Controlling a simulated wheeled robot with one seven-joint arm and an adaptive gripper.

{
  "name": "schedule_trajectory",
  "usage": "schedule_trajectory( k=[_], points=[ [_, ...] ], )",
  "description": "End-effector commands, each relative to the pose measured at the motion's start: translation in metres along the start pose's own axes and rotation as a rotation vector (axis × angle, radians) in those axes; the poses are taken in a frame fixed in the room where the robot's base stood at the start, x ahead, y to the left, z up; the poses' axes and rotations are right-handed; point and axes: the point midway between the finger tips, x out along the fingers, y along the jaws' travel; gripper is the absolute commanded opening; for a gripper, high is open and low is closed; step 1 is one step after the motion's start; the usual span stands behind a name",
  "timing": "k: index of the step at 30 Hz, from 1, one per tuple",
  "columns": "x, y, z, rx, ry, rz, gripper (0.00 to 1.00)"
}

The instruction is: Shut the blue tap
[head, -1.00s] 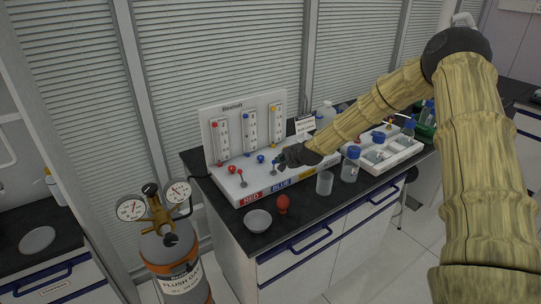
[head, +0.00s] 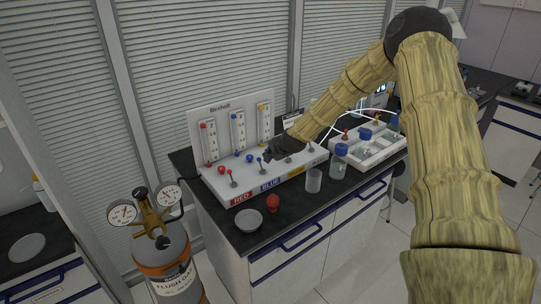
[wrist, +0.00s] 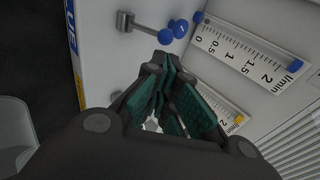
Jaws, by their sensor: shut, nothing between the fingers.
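The blue tap (head: 261,164) stands on the front ledge of the white flowmeter panel, behind the BLUE label. In the head view it is a small metal lever with a blue tip. In the wrist view the blue tap (wrist: 146,30) shows its metal stem and blue ball end, just beyond my fingertips. A second blue knob (wrist: 181,27) sits beside that ball. My gripper (head: 268,149) is just above and right of the tap, pointing to the panel. In the wrist view my gripper (wrist: 165,68) is shut and empty, apart from the tap in the picture.
The red tap (head: 233,178) stands to the left. A white tray (head: 375,150) of bottles is at right. A gas cylinder (head: 165,255) stands on the floor at left.

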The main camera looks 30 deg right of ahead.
Motion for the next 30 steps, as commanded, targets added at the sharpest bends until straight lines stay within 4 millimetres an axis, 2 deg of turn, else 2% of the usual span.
schedule_trajectory(
  k=[17,26,30],
  points=[
    [-0.006,-0.006,-0.001,-0.001,0.0,0.0,0.0],
    [-0.026,-0.026,-0.019,-0.007,-0.009,-0.003,0.0],
    [-0.036,-0.028,-0.018,-0.009,-0.01,-0.002,0.0]
  ],
)
